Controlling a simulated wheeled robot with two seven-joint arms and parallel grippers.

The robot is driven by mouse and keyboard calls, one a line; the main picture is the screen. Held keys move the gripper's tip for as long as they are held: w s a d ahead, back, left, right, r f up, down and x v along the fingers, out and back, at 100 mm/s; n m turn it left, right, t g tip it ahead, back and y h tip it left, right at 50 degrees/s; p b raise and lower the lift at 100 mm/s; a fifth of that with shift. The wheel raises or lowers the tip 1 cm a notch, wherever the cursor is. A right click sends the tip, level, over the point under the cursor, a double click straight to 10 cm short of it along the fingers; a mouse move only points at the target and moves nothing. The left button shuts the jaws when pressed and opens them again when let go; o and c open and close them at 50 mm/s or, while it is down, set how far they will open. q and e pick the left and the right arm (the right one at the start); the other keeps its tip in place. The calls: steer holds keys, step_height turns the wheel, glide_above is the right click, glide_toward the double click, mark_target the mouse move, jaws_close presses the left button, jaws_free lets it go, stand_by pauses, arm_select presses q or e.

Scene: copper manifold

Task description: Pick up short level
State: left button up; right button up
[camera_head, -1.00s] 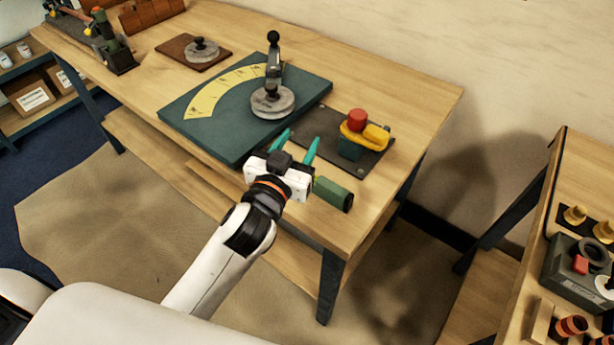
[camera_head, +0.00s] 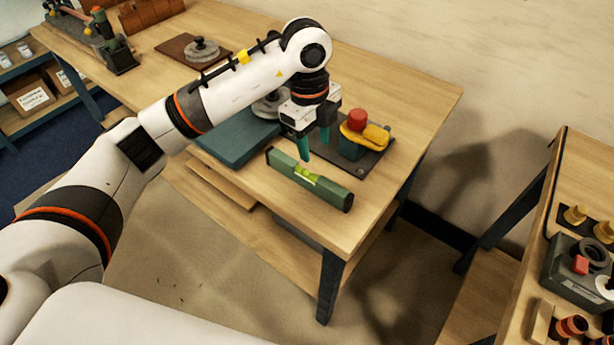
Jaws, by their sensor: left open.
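The short level (camera_head: 326,190) is a green bar with a yellow-green vial in its middle. It lies on the wooden workbench (camera_head: 420,110) near the front right edge. My left gripper (camera_head: 314,152) is open, its teal fingers pointing down just behind and above the level. It looks empty, and I cannot tell whether a fingertip touches the level. My right gripper is not in view.
A dark plate holds a green block with a red knob (camera_head: 358,119) and yellow piece, right of the gripper. My left arm partly hides the teal board (camera_head: 236,140). A brown board with a grey disc (camera_head: 201,49) sits farther back. Another bench (camera_head: 535,250) stands at right.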

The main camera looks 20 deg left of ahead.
mark_target(304, 170)
arm_select(q)
steer(key=shift+w+a+f+n+y, duration=0.15)
steer(key=shift+a+n+y, duration=0.1)
steer(key=shift+a, duration=0.25)
steer(key=shift+w+a+f+n+y, duration=0.15)
steer(key=shift+a+y, duration=0.1)
steer(key=shift+a, duration=0.25)
step_height(304, 170, down, 5)
steer(key=shift+s+f+p, duration=0.1)
steer(key=shift+p, duration=0.7)
step_height(304, 170, down, 5)
steer(key=shift+a+r+p, duration=0.15)
steer(key=shift+p, duration=0.7)
steer(key=shift+f, duration=0.45)
steer(key=shift+w, duration=0.2)
jaws_close()
